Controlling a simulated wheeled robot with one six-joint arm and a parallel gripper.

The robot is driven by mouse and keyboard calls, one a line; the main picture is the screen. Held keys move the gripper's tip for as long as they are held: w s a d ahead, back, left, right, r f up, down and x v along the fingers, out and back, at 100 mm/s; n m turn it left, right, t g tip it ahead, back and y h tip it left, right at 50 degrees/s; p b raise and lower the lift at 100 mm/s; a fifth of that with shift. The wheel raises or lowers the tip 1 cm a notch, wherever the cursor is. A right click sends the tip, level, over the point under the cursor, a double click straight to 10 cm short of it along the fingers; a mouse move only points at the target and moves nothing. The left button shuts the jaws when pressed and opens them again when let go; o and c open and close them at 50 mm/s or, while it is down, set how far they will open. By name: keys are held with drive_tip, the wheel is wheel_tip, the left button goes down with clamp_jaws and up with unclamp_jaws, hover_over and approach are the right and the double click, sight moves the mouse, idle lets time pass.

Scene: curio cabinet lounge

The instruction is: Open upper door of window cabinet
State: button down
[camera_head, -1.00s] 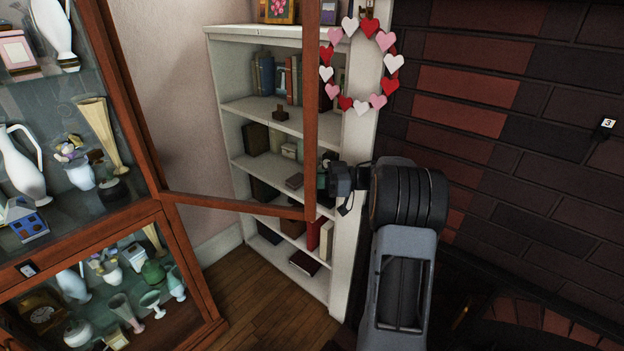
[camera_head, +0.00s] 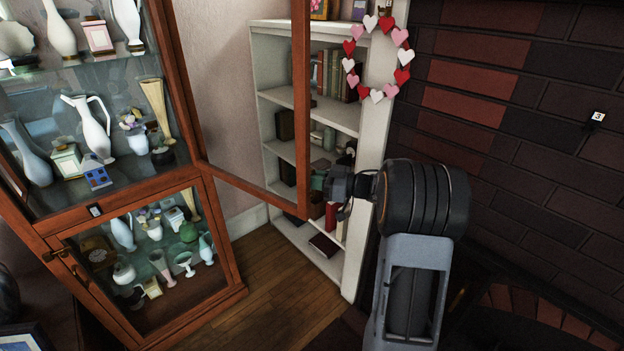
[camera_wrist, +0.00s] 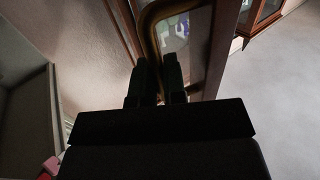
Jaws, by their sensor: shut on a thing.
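The window cabinet (camera_head: 62,221) stands at the left in the head view, a wooden frame with glass. Its upper door (camera_head: 250,189) is swung wide open toward the right, with its free edge near my gripper (camera_head: 322,184). The shelves behind the upper door opening show vases and ornaments. The lower door (camera_head: 142,262) is shut. In the wrist view my gripper (camera_wrist: 158,68) is shut on the curved brass handle (camera_wrist: 149,32) of the upper door. The exact contact between fingers and handle is dark and partly hidden.
A white bookshelf (camera_head: 283,67) stands behind the open door, close to my gripper. A heart wreath (camera_head: 402,76) hangs on its side. A dark brick wall (camera_head: 540,150) is at the right. Wooden floor (camera_head: 262,310) lies clear before the cabinet.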

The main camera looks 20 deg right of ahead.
drive_tip(key=shift+r, duration=0.1)
drive_tip(key=c, duration=1.2)
unclamp_jaws()
drive_tip(key=shift+d, duration=0.1)
drive_tip(key=b+v, duration=0.1)
drive_tip(key=v, duration=1.2)
drive_tip(key=shift+s+d, duration=0.25)
drive_tip(key=shift+s, duration=0.1)
